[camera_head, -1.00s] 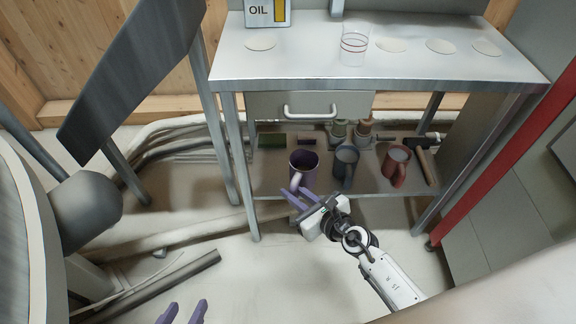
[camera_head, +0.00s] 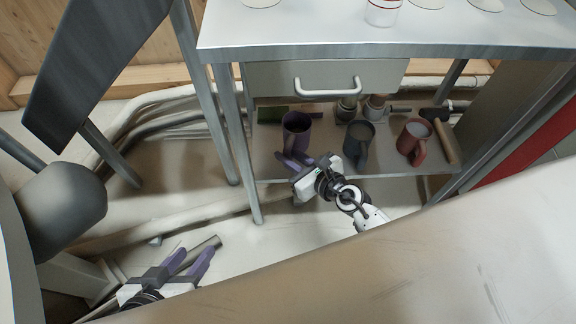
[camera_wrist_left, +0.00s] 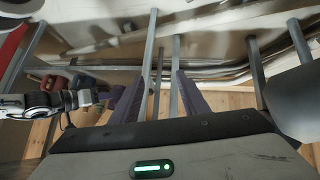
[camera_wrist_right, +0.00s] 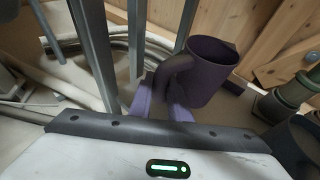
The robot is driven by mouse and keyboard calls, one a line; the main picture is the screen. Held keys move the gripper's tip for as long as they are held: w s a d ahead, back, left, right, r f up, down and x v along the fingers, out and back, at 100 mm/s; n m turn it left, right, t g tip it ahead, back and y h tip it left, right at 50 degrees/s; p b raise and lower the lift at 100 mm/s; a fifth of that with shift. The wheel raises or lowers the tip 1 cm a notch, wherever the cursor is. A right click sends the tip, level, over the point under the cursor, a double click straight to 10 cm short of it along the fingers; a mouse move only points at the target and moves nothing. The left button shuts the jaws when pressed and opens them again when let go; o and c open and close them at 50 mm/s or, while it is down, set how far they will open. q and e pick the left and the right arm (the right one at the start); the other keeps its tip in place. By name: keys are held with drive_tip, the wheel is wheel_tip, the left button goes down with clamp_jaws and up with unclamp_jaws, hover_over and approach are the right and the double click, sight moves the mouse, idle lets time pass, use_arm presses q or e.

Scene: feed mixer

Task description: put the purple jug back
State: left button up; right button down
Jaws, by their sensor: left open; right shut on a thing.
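The purple jug (camera_head: 297,124) is over the left part of the lower shelf (camera_head: 400,183), under the metal table. I cannot tell if its base touches the shelf. It looks roughly upright and also shows in the right wrist view (camera_wrist_right: 212,72). My right gripper (camera_head: 290,160) is at the jug's near side, shut on its handle. In the right wrist view the handle (camera_wrist_right: 172,75) comes down to my purple fingers. My left gripper (camera_head: 190,266) is open and empty, low at the left, away from the shelf; its fingers show apart in the left wrist view (camera_wrist_left: 160,95).
A grey-blue mug (camera_head: 358,143) and a red mug (camera_head: 414,140) stand right of the jug. A hammer (camera_head: 442,135) lies at the shelf's right end. A drawer (camera_head: 325,78) hangs above; a table leg (camera_head: 238,150) stands left.

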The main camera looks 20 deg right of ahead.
wheel_tip(320, 180, down, 4)
drive_tip(key=b, duration=0.3)
drive_tip(key=shift+r, duration=0.1)
use_arm(q)
drive_tip(key=shift+w+d+f+m+g+h, duration=0.2)
drive_tip(key=shift+d+g, duration=0.05)
drive_tip(key=shift+d, duration=0.25)
drive_tip(key=shift+w+d+f+m+g+h, duration=0.15)
drive_tip(key=shift+d+f+m+g+h, duration=0.1)
drive_tip(key=shift+d, duration=0.25)
use_arm(e)
drive_tip(key=shift+f, duration=0.3)
drive_tip(key=c, duration=1.7)
unclamp_jaws()
use_arm(q)
drive_tip(key=shift+d+r, duration=0.1)
drive_tip(key=shift+r, duration=0.1)
use_arm(e)
drive_tip(key=shift+o, duration=0.2)
drive_tip(key=shift+r, duration=0.1)
